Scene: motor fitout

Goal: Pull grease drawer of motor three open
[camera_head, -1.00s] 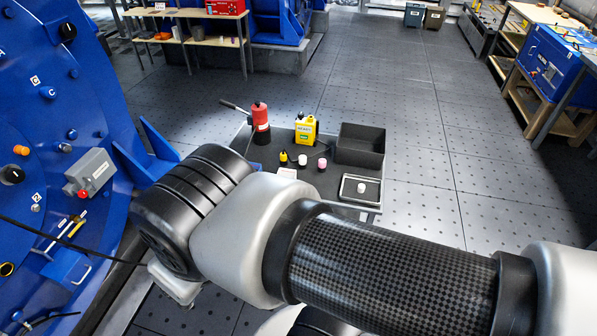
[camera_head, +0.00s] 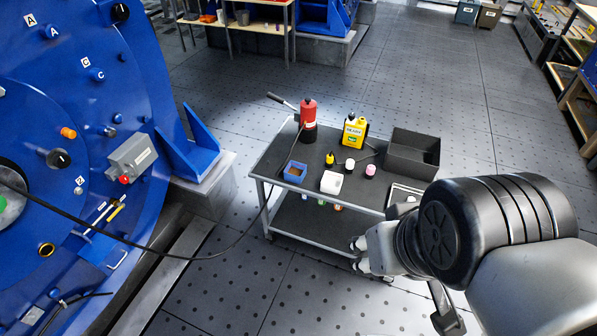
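The large blue motor (camera_head: 60,110) fills the left side. Low on its face is a small blue panel with a silver handle (camera_head: 117,260), which looks flush; I cannot tell for certain whether it is the grease drawer. I cannot read a motor number. My arm is at the lower right, well apart from the motor. A dark part, seemingly of my gripper (camera_head: 447,312), shows below the arm at the bottom edge. Its fingers are mostly hidden, so its opening and anything in it cannot be made out.
A grey cart (camera_head: 262,160) stands between motor and arm, carrying a red bottle (camera_head: 308,112), a yellow container (camera_head: 354,130), small jars and a dark bin (camera_head: 412,152). A black cable (camera_head: 150,245) hangs from motor toward cart. Floor in front of the cart is clear.

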